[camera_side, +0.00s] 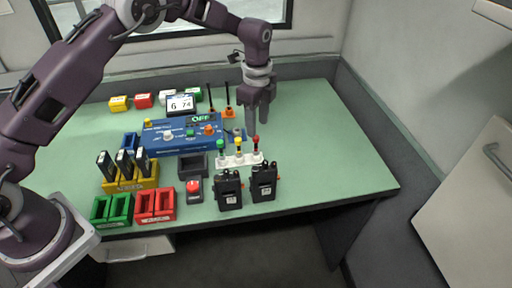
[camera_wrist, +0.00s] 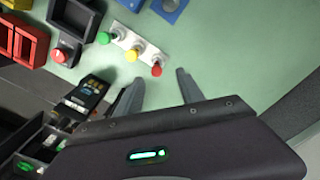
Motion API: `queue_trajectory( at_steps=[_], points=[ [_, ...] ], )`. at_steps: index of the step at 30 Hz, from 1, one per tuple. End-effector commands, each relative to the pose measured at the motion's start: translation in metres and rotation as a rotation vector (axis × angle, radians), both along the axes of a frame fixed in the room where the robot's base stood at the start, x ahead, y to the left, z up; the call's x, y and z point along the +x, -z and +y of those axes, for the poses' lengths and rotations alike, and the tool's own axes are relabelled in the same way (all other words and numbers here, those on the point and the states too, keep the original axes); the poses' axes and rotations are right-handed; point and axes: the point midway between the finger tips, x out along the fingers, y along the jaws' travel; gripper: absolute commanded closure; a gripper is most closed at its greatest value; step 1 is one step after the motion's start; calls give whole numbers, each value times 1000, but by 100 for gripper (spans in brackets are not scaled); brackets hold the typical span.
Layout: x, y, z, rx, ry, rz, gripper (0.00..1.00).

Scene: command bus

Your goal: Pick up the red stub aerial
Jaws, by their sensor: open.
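The red stub aerial (camera_side: 256,143) stands upright at the right end of a white rack (camera_side: 240,160), beside a yellow (camera_side: 238,144) and a green one (camera_side: 220,149). In the wrist view the red aerial (camera_wrist: 157,69) shows in line with the gap between my fingertips. My gripper (camera_side: 258,128) is open and empty, pointing down, close above and behind the red aerial in the side view. In the wrist view my gripper (camera_wrist: 159,78) has a finger to each side of the aerial; I cannot tell whether the tips reach its height.
Two black radios (camera_side: 229,190) (camera_side: 264,182) stand in front of the rack. A blue console (camera_side: 172,143) lies behind and left. Two black aerials on orange bases (camera_side: 228,112) stand behind. Red (camera_side: 154,206) and green bins are front left. The table's right side (camera_side: 345,150) is clear.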

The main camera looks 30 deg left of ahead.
Motion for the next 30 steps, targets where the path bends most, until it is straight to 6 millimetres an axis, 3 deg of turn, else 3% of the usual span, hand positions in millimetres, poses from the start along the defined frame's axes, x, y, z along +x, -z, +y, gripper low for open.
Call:
queue_trajectory(
  at_steps=[15,23,30],
  points=[
    [-5,82,1,5,43,13,55],
    [-5,86,1,4,41,11,55],
    [-5,85,1,4,41,11,100]
  ],
)
